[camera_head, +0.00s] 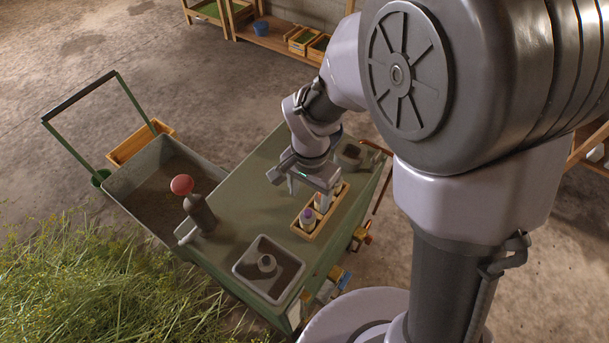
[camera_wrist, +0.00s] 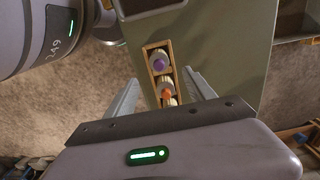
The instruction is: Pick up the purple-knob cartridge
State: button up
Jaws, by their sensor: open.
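The purple-knob cartridge (camera_head: 307,216) stands upright at the near end of a narrow wooden rack (camera_head: 301,234) on the green cart top. In the wrist view the purple knob (camera_wrist: 160,64) shows at the far end of the rack (camera_wrist: 149,68), beyond an orange-knob cartridge (camera_wrist: 167,93). Another cartridge is partly hidden by my gripper body. My gripper (camera_head: 308,196) is open and empty above the rack. In the wrist view its fingers (camera_wrist: 164,76) lie on either side of the row, with the orange knob between them and the purple knob farther out.
A grey square tray with a round socket (camera_head: 244,270) sits at the near end of the cart top (camera_head: 240,212). A grey basin (camera_head: 127,192) adjoins the cart, with cut herbs (camera_head: 90,280) below.

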aim_at(308, 212)
jog(key=f+b, duration=0.1)
jog(key=f, duration=0.1)
jog(key=f+b, duration=0.1)
jog(key=f, duration=0.2)
jog(key=f+b, duration=0.1)
jog(key=f, duration=0.2)
jog(key=shift+s+a+f, duration=0.15)
jog(key=shift+s, duration=0.1)
grip_shut()
